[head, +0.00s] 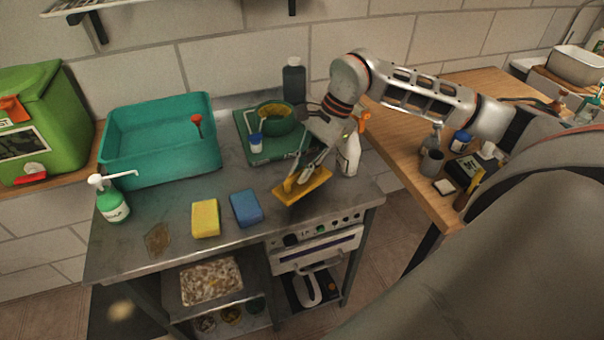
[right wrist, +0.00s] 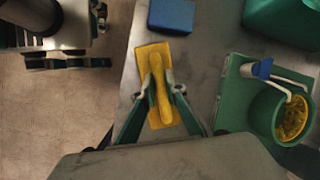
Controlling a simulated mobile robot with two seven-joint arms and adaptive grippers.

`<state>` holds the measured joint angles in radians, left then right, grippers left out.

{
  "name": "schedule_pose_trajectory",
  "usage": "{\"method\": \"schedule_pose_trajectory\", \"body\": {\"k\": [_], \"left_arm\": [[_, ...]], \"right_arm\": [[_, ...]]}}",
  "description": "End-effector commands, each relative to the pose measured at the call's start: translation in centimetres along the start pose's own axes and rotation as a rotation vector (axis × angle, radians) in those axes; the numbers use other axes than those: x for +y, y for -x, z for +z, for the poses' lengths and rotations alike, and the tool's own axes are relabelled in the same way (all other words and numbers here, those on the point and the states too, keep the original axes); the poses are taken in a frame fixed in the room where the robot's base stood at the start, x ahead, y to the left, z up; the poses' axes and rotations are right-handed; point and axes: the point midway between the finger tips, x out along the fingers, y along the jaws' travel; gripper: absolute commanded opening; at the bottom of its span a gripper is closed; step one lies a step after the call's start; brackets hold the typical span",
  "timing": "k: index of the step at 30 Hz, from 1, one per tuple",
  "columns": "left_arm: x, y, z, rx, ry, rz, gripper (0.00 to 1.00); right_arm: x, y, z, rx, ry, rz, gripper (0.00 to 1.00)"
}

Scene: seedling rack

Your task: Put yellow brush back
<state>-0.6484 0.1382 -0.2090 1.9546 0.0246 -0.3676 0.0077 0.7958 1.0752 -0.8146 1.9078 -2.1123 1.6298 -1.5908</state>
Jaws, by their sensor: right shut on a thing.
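The yellow brush (head: 303,186) has a flat rectangular base and a raised handle. My right gripper (head: 300,177) is shut on its handle, over the right front part of the metal table (head: 170,250). In the right wrist view, the brush (right wrist: 155,85) sits between the two fingers, which close on the handle from both sides. I cannot tell whether its base touches the table top. My left gripper is not in view.
A blue sponge (head: 246,208) and a yellow sponge (head: 205,218) lie left of the brush. Behind are a teal tub (head: 160,165), a green tray (head: 262,157) with a green bowl (head: 275,120), a dark bottle (head: 293,80) and a white spray bottle (head: 349,156). A soap pump (head: 113,205) stands left.

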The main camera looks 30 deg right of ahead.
Motion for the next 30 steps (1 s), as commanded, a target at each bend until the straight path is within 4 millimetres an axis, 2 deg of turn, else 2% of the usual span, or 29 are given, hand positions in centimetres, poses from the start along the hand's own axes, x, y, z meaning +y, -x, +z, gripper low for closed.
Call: {"method": "schedule_pose_trajectory", "body": {"k": [4, 14, 15, 17, 30], "left_arm": [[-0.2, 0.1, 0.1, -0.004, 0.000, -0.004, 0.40], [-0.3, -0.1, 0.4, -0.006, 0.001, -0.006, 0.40], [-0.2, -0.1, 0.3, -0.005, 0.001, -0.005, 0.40], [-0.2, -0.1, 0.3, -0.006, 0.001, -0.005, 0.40], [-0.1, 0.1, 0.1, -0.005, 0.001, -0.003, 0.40]], "right_arm": [[0.4, -1.6, -0.7, -0.001, -0.001, 0.001, 0.00], [0.4, -1.9, -0.8, 0.000, 0.000, 0.000, 0.00], [0.4, -2.0, -0.8, 0.000, 0.000, 0.000, 0.14], [0.4, -1.9, -0.8, 0.000, 0.000, 0.000, 0.28], [0.3, -1.3, -0.7, 0.001, 0.000, -0.001, 0.28]]}}
